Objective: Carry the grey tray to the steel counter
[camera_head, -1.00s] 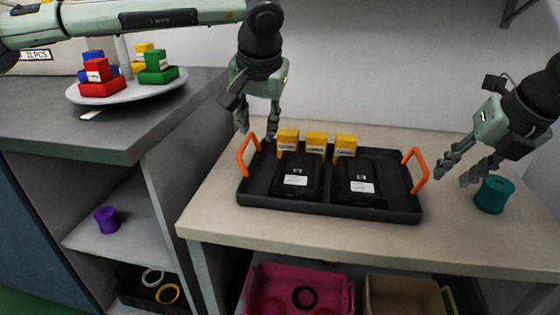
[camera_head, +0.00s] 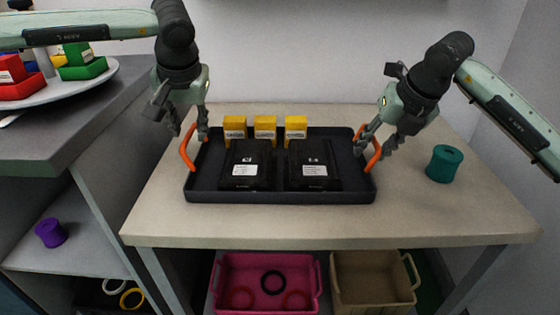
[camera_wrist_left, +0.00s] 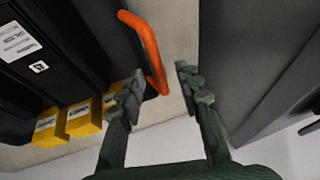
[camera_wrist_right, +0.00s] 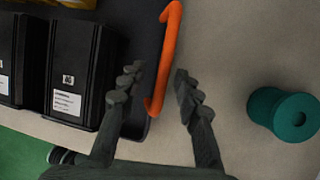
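The dark grey tray (camera_head: 280,197) lies on the beige table, with an orange handle at each end. It holds two black boxes (camera_head: 246,163) with white labels and three yellow blocks (camera_head: 265,127). My left gripper (camera_head: 188,137) is open at the left handle (camera_head: 187,148); in the left wrist view that handle (camera_wrist_left: 148,48) lies near the gap between the fingers. My right gripper (camera_head: 374,148) is open at the right handle (camera_head: 375,150); in the right wrist view that handle (camera_wrist_right: 164,60) lies between the open fingers. The steel counter (camera_head: 75,130) is at the left.
A teal spool (camera_head: 444,164) stands on the table right of the tray. A round white platter (camera_head: 85,83) with coloured blocks takes up part of the counter. A purple spool (camera_head: 51,233) is on the shelf below. Pink (camera_head: 268,306) and tan bins (camera_head: 372,300) sit under the table.

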